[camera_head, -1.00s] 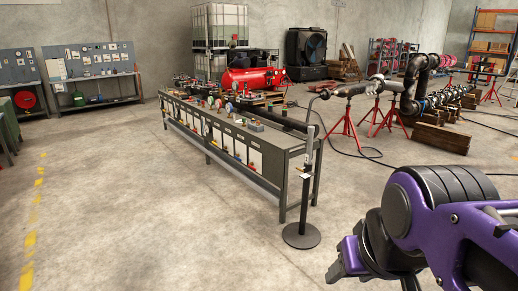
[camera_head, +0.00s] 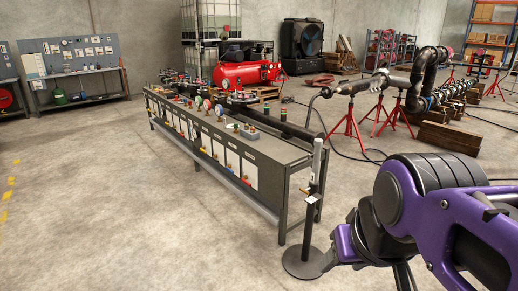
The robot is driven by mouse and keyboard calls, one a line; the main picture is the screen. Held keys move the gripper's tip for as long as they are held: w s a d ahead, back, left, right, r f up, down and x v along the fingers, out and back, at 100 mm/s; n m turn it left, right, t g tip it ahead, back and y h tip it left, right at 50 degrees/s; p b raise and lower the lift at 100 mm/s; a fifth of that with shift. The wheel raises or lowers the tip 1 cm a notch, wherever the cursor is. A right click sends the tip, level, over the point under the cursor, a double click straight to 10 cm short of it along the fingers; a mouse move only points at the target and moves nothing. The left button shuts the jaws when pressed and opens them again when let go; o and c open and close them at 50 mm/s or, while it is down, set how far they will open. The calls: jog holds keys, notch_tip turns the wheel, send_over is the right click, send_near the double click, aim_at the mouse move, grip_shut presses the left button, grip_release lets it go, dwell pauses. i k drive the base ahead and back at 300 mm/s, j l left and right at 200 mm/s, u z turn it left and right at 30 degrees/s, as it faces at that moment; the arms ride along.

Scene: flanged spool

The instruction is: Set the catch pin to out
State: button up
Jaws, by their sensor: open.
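A dark upright post (camera_head: 318,170) stands on a round black base (camera_head: 299,264) just in front of the near end of the bench. A small fitting with a white plate (camera_head: 311,199) sits partway up the post. I cannot make out a catch pin or its position at this size. My purple arm fills the lower right. The purple end part of my gripper (camera_head: 345,246) shows at its lower left, open, partly hidden by the arm. In the picture it lies just right of the post's base; nothing is seen held in it.
A long grey bench (camera_head: 226,150) with valves and gauges runs back to the left. Red stands (camera_head: 349,122) carry pipework behind, with a black hose (camera_head: 365,155) on the floor. A red compressor (camera_head: 240,75) is farther back. The floor at left is clear.

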aim_at(305, 191)
jog(key=i, duration=1.2)
